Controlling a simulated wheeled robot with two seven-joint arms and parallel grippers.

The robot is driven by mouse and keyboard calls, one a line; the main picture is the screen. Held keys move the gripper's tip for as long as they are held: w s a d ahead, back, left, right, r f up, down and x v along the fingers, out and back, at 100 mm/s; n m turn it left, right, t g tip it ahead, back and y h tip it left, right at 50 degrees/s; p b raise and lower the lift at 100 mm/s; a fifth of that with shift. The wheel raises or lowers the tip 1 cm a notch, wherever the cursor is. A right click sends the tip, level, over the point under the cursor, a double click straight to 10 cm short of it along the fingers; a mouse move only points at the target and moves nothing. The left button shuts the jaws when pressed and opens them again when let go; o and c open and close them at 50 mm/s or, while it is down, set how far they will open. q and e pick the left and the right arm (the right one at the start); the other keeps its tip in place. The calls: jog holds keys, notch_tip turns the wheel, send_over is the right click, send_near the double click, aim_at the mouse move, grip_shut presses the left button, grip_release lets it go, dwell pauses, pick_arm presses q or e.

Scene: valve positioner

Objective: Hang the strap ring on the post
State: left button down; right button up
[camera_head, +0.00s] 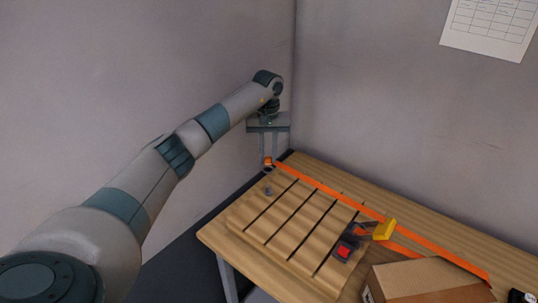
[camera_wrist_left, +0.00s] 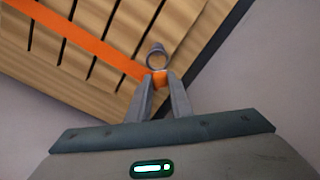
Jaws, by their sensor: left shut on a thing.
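An orange strap (camera_head: 330,188) runs along the back of the slotted wooden board, and it also shows in the left wrist view (camera_wrist_left: 90,42). My left gripper (camera_head: 268,158) is above the board's far left corner, pointing down. In the left wrist view its fingers (camera_wrist_left: 160,82) are shut on the strap's orange end. A grey ring (camera_wrist_left: 157,61) sticks out just beyond the fingertips. My right gripper is out of view.
The slotted board (camera_head: 285,215) lies on a wooden table (camera_head: 215,232). A yellow-handled dark clamp-like device (camera_head: 385,229) with a red part (camera_head: 343,252) sits at the board's right. A cardboard box (camera_head: 425,280) stands at front right. Walls rise close behind and left.

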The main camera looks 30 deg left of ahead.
aim_at(268, 165)
pick_arm(q)
jog(key=shift+f+b, duration=0.45)
jog(key=shift+f, duration=0.55)
jog(key=shift+f+b, duration=0.65)
jog(key=shift+f, duration=1.05)
jog(key=shift+b, duration=0.45)
jog(key=shift+f+b, duration=0.9)
jog(key=shift+f, duration=0.2)
jog(key=shift+f+b, duration=0.8)
jog(key=shift+f, duration=0.2)
